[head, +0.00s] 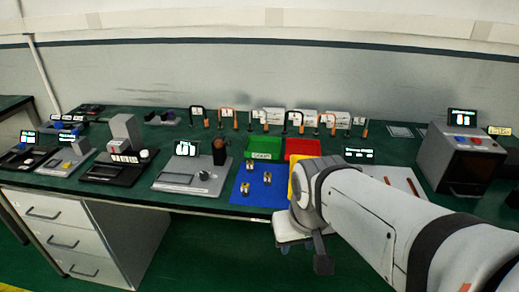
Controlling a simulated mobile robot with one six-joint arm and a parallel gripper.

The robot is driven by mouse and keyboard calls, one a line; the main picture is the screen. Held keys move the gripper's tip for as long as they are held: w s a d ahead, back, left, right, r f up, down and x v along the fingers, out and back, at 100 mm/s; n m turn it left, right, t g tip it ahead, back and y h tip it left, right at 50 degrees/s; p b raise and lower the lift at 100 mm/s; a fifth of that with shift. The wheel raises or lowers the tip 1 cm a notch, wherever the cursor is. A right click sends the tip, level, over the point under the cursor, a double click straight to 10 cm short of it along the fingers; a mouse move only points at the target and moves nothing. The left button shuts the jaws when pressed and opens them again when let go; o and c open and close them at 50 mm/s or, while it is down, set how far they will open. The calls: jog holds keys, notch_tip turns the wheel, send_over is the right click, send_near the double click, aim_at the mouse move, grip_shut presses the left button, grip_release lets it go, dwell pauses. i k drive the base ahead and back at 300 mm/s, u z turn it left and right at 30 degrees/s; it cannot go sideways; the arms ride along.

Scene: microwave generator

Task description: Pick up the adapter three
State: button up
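Three small brass-coloured adapters stand on the blue mat (258,201): a back one (249,165), a right one (268,178) and a front-left one (246,188). I cannot read any number on them, so I cannot tell which is adapter three. My white arm comes in from the lower right. Its end, with my gripper (300,238), is at the table's front edge, to the right of the mat and apart from the adapters. The fingers are too hidden and small to show whether they are open.
Behind the mat are a green tray (264,144) and a red tray (303,146). A yellow mat (294,186) is partly hidden by my arm. Bench instruments stand left, and a grey box device (464,158) stands right. Several clamp-like tools line the back.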

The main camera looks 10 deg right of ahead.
aim_at(267, 183)
jog(key=z, duration=0.05)
jog(key=i, duration=0.95)
